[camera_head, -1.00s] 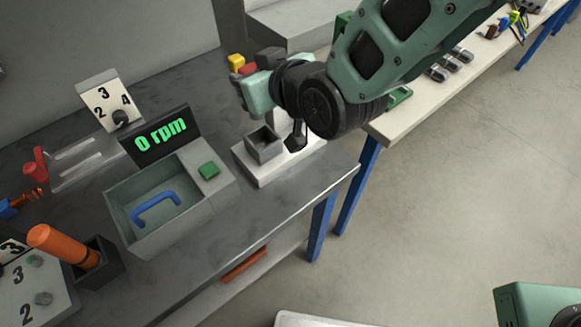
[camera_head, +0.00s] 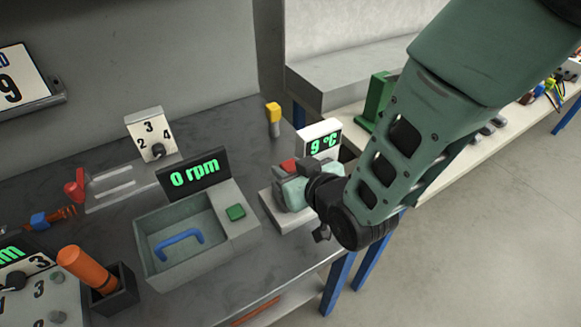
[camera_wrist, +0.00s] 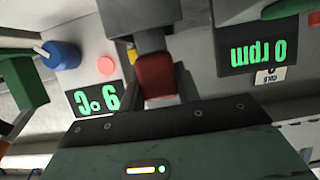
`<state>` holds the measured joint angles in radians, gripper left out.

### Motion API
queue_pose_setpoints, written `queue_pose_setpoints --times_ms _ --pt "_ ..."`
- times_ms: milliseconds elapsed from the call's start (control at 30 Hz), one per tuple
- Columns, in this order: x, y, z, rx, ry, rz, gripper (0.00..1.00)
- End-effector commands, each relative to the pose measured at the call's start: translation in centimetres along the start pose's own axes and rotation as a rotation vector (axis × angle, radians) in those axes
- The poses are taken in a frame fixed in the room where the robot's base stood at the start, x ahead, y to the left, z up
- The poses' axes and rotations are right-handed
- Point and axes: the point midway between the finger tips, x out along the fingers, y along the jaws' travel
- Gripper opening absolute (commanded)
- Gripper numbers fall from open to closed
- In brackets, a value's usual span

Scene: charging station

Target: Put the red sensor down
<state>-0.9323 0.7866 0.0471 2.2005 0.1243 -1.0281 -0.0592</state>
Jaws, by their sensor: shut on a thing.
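My gripper (camera_head: 291,180) is shut on the red sensor (camera_head: 289,165), low over the white-based station with the 9 °C display (camera_head: 322,144). In the wrist view the red sensor (camera_wrist: 155,76) sits between the jaws, against a dark grey block (camera_wrist: 150,38). The station's white base (camera_head: 268,203) shows below and left of my gripper. Its grey square socket is hidden behind my gripper in the head view, so I cannot tell whether the sensor sits in it.
A grey bin with a blue handle (camera_head: 180,238) and the 0 rpm display (camera_head: 194,176) stand left of the station. A yellow-topped post (camera_head: 273,118) stands behind it. A green stand (camera_head: 377,100) is on the pale bench to the right.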

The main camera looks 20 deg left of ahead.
Motion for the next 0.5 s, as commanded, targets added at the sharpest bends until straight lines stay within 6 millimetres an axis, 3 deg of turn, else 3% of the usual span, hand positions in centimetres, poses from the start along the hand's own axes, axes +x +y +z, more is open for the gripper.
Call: queue_pose_setpoints --times_ms 233,267,300,500 --pt "0.18 -0.01 0.44 0.0 0.0 0.0 0.09" --pt "0.12 -0.02 0.3 0.0 0.0 0.0 0.41" --pt "0.1 -0.02 0.27 0.0 0.0 0.0 0.52" --pt "0.1 -0.01 0.26 0.0 0.0 0.0 0.54"
